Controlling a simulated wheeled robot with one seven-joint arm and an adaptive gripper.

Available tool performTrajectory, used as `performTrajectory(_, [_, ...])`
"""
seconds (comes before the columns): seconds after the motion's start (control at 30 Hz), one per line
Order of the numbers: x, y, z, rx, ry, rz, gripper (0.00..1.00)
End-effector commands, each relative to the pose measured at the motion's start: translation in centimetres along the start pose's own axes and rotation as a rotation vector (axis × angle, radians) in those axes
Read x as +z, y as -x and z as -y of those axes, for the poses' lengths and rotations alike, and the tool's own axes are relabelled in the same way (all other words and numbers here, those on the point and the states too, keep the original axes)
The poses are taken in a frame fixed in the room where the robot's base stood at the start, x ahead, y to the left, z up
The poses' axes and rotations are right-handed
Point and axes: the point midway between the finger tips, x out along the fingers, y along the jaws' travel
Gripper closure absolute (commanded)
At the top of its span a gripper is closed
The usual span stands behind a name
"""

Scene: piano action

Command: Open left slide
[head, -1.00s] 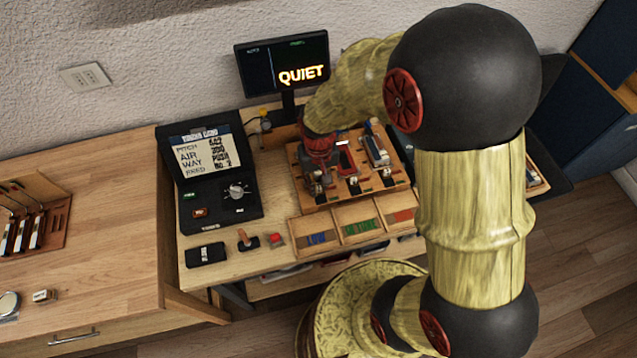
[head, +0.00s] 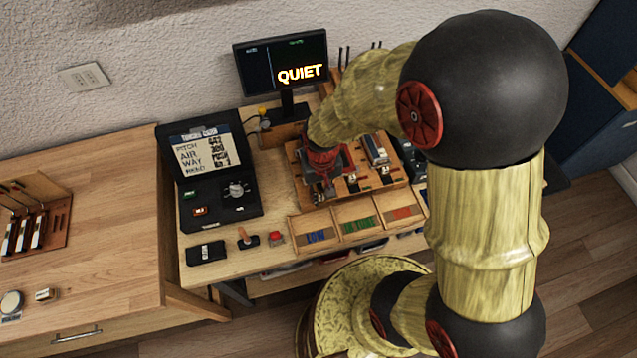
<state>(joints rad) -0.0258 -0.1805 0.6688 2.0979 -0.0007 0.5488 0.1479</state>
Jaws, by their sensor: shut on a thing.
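The wooden fixture board (head: 398,182) stands on the right-hand bench, with several metal stations in a row. My gripper (head: 317,192) is low over the left end of this board, at the left station. It is shut on a small part there, which I take to be the left slide. The slide itself and the contact are hidden behind my fingers and wrist. The middle station (head: 352,178) and the right station (head: 386,171) show beside my gripper, apart from it.
Three compartment trays (head: 358,226) with coloured pieces sit in front of the board. A black console (head: 208,178) stands to the left, with a red button (head: 275,238) and a lever (head: 246,238) in front. A monitor (head: 283,70) reading QUIET stands behind.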

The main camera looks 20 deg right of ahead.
Motion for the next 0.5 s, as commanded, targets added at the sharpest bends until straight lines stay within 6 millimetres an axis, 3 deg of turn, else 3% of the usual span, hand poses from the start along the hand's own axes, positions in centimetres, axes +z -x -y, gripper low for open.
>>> performTrajectory(0.2, [0.43, -0.07, -0.02, 0.001, -0.001, 0.011, 1.00])
performTrajectory(0.23, [0.44, -0.08, -0.02, 0.001, -0.001, 0.011, 0.85])
performTrajectory(0.5, [0.33, -0.06, -0.01, 0.001, -0.001, 0.009, 0.70])
